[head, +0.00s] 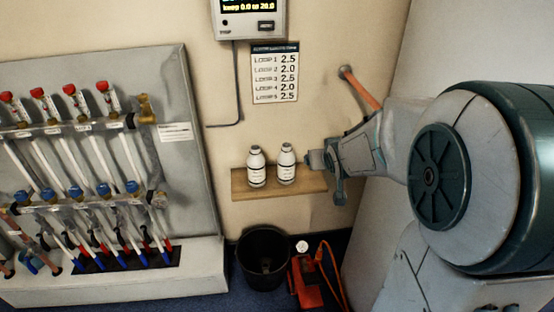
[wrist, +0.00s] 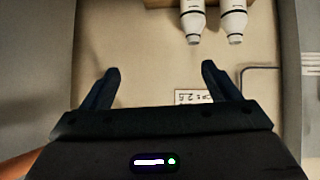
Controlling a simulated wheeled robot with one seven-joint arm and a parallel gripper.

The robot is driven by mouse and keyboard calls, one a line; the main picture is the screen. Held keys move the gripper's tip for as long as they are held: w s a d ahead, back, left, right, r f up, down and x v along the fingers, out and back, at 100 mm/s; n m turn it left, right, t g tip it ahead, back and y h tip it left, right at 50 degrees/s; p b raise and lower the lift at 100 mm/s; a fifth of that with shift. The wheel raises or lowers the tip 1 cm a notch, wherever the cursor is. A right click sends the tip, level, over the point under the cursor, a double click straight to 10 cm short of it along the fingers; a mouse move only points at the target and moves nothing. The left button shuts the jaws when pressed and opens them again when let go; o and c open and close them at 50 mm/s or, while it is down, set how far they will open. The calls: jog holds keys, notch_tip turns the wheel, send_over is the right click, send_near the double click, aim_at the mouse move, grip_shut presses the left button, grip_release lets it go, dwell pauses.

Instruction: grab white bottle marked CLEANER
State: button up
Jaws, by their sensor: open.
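My gripper (head: 322,176) is just right of the right bottle in the head view. In the wrist view my gripper (wrist: 160,69) is open and empty, fingers apart. Both bottles show upside down at that view's top, one bottle (wrist: 193,22) and the other (wrist: 233,20), beyond the fingertips and toward the right.
A loop chart (head: 275,73) and a display box (head: 250,20) are on the wall above the shelf. A pipe manifold (head: 85,130) fills the left. A black bin (head: 263,258) and a red object (head: 306,280) stand below. A copper pipe (head: 361,90) juts from the wall near my arm.

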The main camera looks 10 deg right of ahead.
jog(key=w+f+n+t+y+b, duration=0.2)
jog(key=w+f+t+b, duration=0.2)
jog(key=w+f+b, duration=0.45)
jog(key=n+t+y+b, duration=0.2)
jog(key=t+y+b, duration=0.1)
jog(key=y+b, duration=0.15)
send_near(292, 164)
jog(key=w, duration=0.1)
jog(key=b+x, duration=0.2)
jog(key=x, duration=0.6)
jog(key=shift+w+a, duration=0.1)
jog(key=shift+a, duration=0.1)
jog(key=w, duration=0.1)
jog(key=w+a+b, duration=0.1)
jog(key=w, duration=0.1)
jog(key=w+a+f, duration=0.1)
jog(key=shift+w+a+b, duration=0.1)
jog(key=shift+w+b, duration=0.05)
jog(key=shift+b, duration=0.15)
jog(key=shift+w+r, duration=0.1)
jog(key=shift+w, duration=0.2)
jog(key=shift+r, duration=0.1)
jog(key=c, duration=1.2)
